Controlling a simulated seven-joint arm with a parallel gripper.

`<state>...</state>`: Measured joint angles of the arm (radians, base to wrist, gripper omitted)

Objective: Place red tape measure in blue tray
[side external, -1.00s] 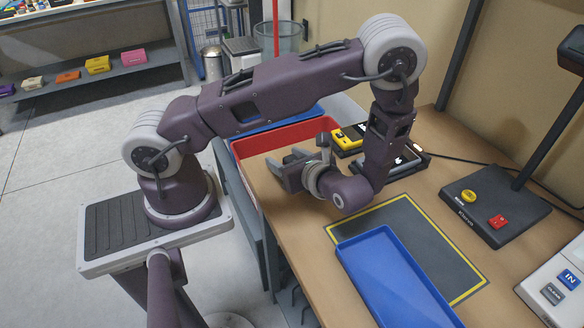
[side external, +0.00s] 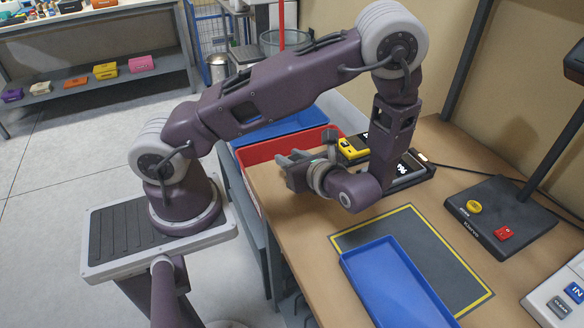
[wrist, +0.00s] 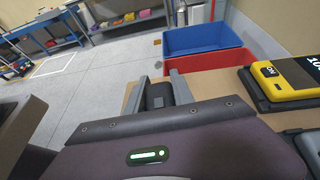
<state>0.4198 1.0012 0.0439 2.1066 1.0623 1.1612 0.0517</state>
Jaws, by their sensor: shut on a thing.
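My gripper (side external: 289,166) hangs above the left edge of the wooden bench, close to the red bin, and points left. In the wrist view my gripper (wrist: 162,88) has its grey fingers on either side of a dark thing (wrist: 158,96) and is shut on it. Only its dark near face shows, so I cannot tell whether it is the red tape measure. No red tape measure is clearly seen elsewhere. The blue tray (side external: 392,285) lies flat and empty on the dark, yellow-edged mat (side external: 437,245), at the front and to the right of my gripper.
A red bin (side external: 262,153) and a blue bin (side external: 282,127) stand at the bench's left edge. A yellow-cased device (side external: 352,149) sits behind my gripper. A stand with yellow and red buttons (side external: 500,215) is at the right. Bench between mat and bins looks clear.

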